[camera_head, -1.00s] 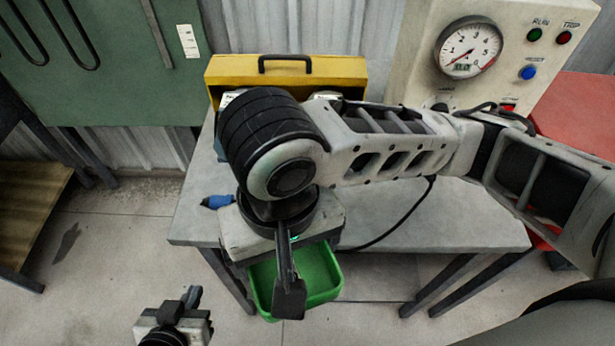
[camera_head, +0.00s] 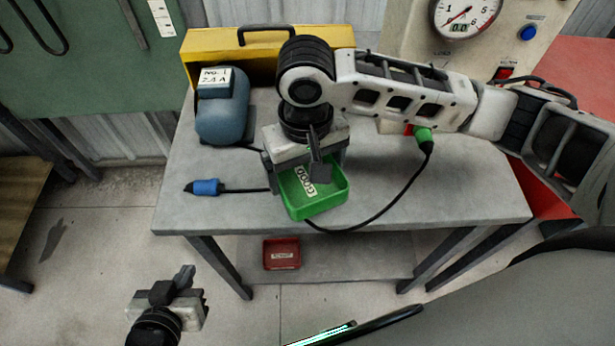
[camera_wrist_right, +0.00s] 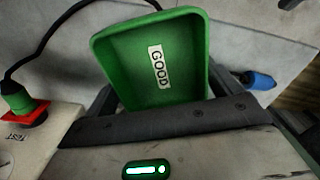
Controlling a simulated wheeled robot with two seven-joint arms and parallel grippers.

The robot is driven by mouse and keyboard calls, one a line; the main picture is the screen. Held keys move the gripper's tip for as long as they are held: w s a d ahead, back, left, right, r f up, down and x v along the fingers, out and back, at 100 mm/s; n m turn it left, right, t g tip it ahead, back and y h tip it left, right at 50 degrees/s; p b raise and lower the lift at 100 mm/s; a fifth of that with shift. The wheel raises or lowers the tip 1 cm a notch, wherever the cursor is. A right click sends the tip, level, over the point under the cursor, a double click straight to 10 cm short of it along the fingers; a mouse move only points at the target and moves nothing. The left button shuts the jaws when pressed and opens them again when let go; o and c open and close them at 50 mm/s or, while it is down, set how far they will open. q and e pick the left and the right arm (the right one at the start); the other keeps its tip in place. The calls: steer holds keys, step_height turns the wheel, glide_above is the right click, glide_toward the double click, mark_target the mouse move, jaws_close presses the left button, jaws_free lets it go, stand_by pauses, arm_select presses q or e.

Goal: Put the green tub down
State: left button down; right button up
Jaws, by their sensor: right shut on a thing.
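The green tub (camera_head: 332,201) has a white label reading GOOD and hangs in my right gripper (camera_head: 305,180), over the front part of the grey table (camera_head: 440,205). My right gripper is shut on the tub's far side. In the right wrist view the tub (camera_wrist_right: 190,75) is tilted, with its open inside and label facing the camera. I cannot tell whether its base touches the tabletop. My left gripper (camera_head: 185,285) is low at the bottom left, away from the table and tub; its fingertips are not clear.
A blue-grey motor (camera_head: 222,112) stands at the table's back left before a yellow toolbox (camera_head: 225,45). A blue connector (camera_head: 205,187) lies at the left. A black cable with a green plug (camera_head: 424,138) loops right of the tub. A red tub (camera_head: 281,254) sits on the lower shelf.

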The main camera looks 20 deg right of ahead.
steer(key=f, duration=0.3)
steer(key=shift+w+d+f, duration=0.25)
steer(key=shift+w, duration=0.05)
steer(key=shift+f, duration=0.2)
steer(key=o, duration=0.8)
steer(key=shift+f, duration=0.1)
steer(key=shift+c, duration=0.2)
step_height(320, 180, up, 12)
steer(key=p, duration=0.1)
